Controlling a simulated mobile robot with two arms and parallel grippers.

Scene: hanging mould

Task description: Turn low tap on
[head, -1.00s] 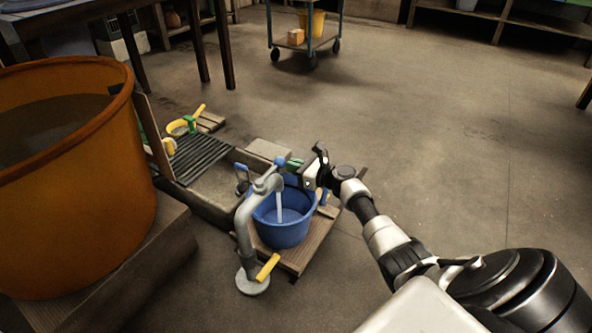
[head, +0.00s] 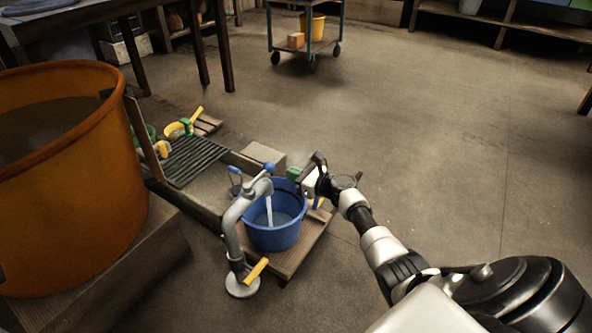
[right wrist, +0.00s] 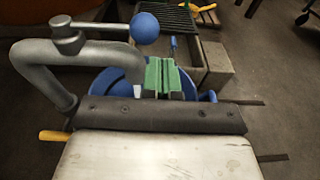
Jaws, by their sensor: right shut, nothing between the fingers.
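The low tap (head: 232,225) is a grey bent standpipe on a round foot. A pale stream of water runs from its spout into the blue bucket (head: 273,240). The tap's lever ends in a blue ball (head: 268,168), which also shows in the right wrist view (right wrist: 144,27). A yellow handle (head: 256,270) sticks out low on the pipe. My right gripper (head: 293,173) is just right of the blue ball, apart from it. Its green fingertips (right wrist: 163,77) are shut and empty, over the bucket. My left gripper is not in view.
The bucket stands on a wooden board (head: 311,240). A second blue-handled piece (head: 235,176) stands behind the tap. A dark grating (head: 193,160) lies further back. A large orange tub (head: 75,190) fills the left. Floor at the right is clear back to a trolley (head: 306,49).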

